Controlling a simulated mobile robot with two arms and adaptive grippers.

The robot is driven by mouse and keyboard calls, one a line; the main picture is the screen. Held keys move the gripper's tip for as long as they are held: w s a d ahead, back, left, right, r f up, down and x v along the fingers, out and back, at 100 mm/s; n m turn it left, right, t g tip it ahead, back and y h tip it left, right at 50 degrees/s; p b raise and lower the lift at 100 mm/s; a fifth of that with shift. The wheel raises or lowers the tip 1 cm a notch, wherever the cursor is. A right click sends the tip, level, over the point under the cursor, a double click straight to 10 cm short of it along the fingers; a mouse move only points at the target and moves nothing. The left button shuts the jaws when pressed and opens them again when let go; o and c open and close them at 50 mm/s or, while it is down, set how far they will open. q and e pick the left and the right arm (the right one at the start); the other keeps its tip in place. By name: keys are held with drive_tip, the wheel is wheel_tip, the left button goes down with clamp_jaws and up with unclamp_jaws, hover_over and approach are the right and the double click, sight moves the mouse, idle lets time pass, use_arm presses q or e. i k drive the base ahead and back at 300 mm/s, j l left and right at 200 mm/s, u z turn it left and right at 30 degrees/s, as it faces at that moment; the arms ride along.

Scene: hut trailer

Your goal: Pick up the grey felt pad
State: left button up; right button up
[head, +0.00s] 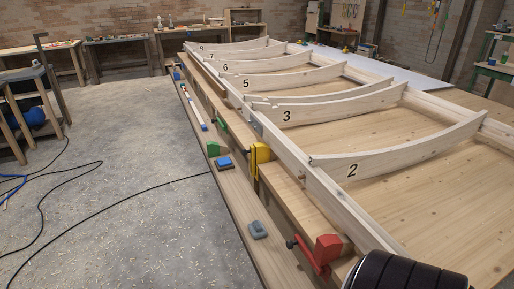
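A small grey block-like piece (258,229) with rounded edges lies on the long wooden plank at the near left side of the trailer frame. It looks like the grey felt pad, though its material cannot be told at this size. Nothing covers it. Neither of my grippers is in view. A dark rounded part at the bottom right corner seems to be part of my own arm, with no fingers showing.
The plank (232,215) also carries a blue-topped block (224,163) and a green piece (213,149). A red clamp (322,252) and a yellow clamp (260,155) grip the frame's edge. Numbered ribs (360,165) cross the frame. Cables (75,235) lie on the open floor at left.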

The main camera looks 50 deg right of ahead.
sight(257, 229)
drive_tip(key=i+z, duration=0.25)
drive_tip(key=z, duration=0.15)
drive_tip(key=i+j+z, duration=0.1)
drive_tip(key=i+z, duration=0.15)
drive_tip(key=z, duration=0.15)
drive_tip(key=i+j+z, duration=0.2)
drive_tip(key=z, duration=0.25)
drive_tip(key=i+j+z, duration=0.25)
drive_tip(key=z, duration=0.15)
drive_tip(key=i+j+z, duration=0.15)
drive_tip(key=j+z, duration=0.25)
drive_tip(key=l, duration=0.1)
